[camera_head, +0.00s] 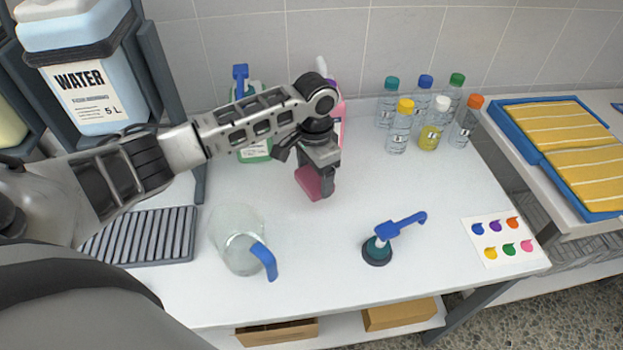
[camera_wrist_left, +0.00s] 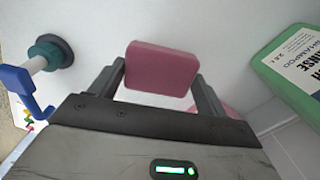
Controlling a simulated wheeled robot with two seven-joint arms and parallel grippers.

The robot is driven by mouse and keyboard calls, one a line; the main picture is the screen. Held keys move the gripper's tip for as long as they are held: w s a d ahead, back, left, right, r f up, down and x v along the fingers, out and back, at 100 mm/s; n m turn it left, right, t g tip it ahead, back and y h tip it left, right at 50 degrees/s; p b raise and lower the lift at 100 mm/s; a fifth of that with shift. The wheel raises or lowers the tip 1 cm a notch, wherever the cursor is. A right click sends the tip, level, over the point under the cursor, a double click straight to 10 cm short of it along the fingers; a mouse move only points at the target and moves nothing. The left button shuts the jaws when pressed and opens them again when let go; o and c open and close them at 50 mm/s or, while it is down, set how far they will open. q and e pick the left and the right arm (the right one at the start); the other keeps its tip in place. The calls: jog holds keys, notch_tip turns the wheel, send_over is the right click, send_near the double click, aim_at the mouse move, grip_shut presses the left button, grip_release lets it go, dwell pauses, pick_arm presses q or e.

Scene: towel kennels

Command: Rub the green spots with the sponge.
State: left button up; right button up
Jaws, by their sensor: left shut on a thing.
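My left gripper (camera_head: 320,180) is shut on a pink sponge (camera_head: 308,183) over the middle of the white table (camera_head: 330,260). In the left wrist view the sponge (camera_wrist_left: 161,68) sits between the two fingers. I cannot tell whether it touches the table. I see no green spots on the bare table; part of it is hidden by my arm and the sponge. A card (camera_head: 499,240) at the table's front right bears coloured dots, one of them green. My right gripper is not in view.
Several capped bottles (camera_head: 428,122) stand at the back right. A green bottle (camera_head: 255,150) and a pink bottle (camera_head: 341,125) are behind my arm. A ribbed grey tray (camera_head: 148,236) lies left. The table's middle right is clear.

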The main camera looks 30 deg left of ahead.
pick_arm(q)
jog(key=shift+r, duration=1.45)
